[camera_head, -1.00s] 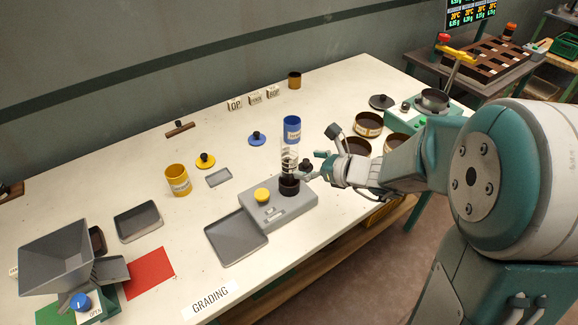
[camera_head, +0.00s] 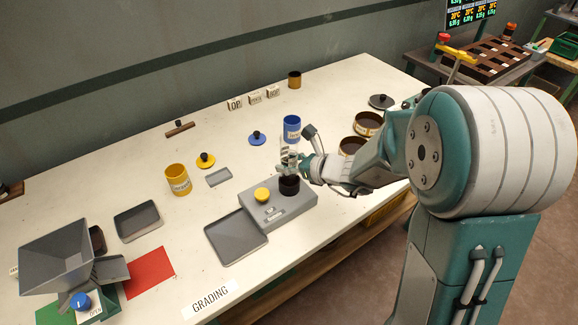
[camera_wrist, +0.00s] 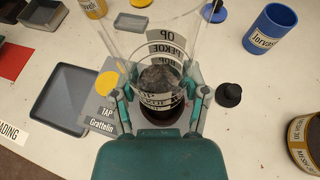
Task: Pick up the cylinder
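The clear cylinder (camera_head: 288,155) stands upright at the grey tapping device (camera_head: 290,206), above its dark round seat (camera_head: 289,186). In the wrist view the cylinder (camera_wrist: 160,50) shows OP, PEKOE and BOP labels, with dark grey material low inside. My gripper (camera_head: 296,163) comes from the right, with its fingers around the lower part of the cylinder. In the wrist view my gripper's fingers (camera_wrist: 162,92) press against both sides of it. I cannot tell clearly whether its bottom is clear of the seat.
A blue tin (camera_head: 292,128) stands behind the cylinder; a black-knobbed weight (camera_wrist: 228,95) is beside it in the wrist view. A yellow button (camera_head: 262,195) sits on the device. A grey tray (camera_head: 236,238) lies at front left. Brown tins (camera_head: 367,124) stand to the right.

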